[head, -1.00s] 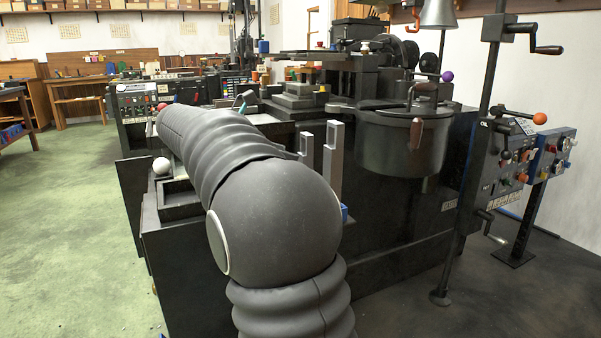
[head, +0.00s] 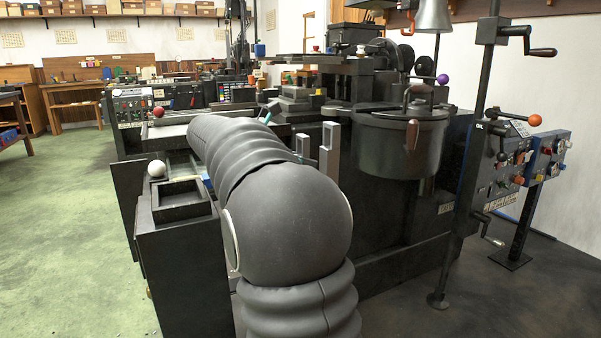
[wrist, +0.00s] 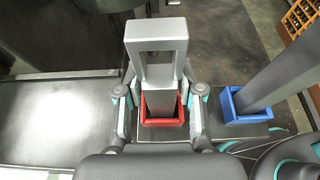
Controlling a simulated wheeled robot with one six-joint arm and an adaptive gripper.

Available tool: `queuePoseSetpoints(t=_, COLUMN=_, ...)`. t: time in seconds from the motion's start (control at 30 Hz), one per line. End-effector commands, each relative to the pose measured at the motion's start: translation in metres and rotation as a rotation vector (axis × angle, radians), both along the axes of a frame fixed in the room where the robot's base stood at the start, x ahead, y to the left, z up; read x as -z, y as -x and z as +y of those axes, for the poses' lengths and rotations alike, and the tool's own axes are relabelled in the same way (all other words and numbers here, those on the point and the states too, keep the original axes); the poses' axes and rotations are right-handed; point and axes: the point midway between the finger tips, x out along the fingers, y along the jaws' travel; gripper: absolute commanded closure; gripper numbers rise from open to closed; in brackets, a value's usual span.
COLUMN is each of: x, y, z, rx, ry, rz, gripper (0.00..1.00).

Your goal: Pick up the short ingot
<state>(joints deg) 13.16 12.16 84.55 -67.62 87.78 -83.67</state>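A grey metal ingot with a square loop at its top (wrist: 157,35) stands upright in a red holder (wrist: 163,122) in the wrist view. It looks like the short ingot; in the head view the shorter grey bar (head: 303,146) stands left of the taller one. The taller ingot (wrist: 285,75) stands in a blue holder (wrist: 247,117) to the right, and also shows in the head view (head: 329,150). My gripper (wrist: 160,90) is open, with a finger on each side of the short ingot. Contact cannot be told.
A dark round pot (head: 400,145) on the machine stands right of the ingots. A white ball knob (head: 156,168) and an open-topped dark box (head: 182,207) are at the left.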

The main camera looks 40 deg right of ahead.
Motion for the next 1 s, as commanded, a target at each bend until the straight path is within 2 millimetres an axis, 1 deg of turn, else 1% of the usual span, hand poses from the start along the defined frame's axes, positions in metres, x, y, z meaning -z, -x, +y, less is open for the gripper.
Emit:
queuePoseSetpoints(t=0.03, x=0.0, y=0.0, z=0.0, rx=-0.001, ry=0.0, rz=0.0, gripper=0.84)
queuePoseSetpoints(t=0.1, x=0.0, y=0.0, z=0.0, rx=0.0, ry=0.0, rz=0.0, gripper=1.0)
queuePoseSetpoints(t=0.47, x=-0.002, y=0.0, z=0.0, rx=-0.001, ry=0.002, rz=-0.003, gripper=1.0)
queuePoseSetpoints(t=0.57, x=-0.007, y=0.0, z=0.0, rx=-0.001, ry=0.003, rz=-0.003, gripper=1.0)
queuePoseSetpoints(t=0.67, x=-0.017, y=0.0, z=0.0, rx=0.0, ry=0.003, rz=-0.005, gripper=1.0)
queuePoseSetpoints(t=0.77, x=-0.033, y=0.0, z=0.0, rx=0.0, ry=0.003, rz=-0.006, gripper=1.0)
queuePoseSetpoints(t=1.0, x=-0.088, y=0.0, z=0.0, rx=0.0, ry=0.004, rz=-0.007, gripper=1.0)
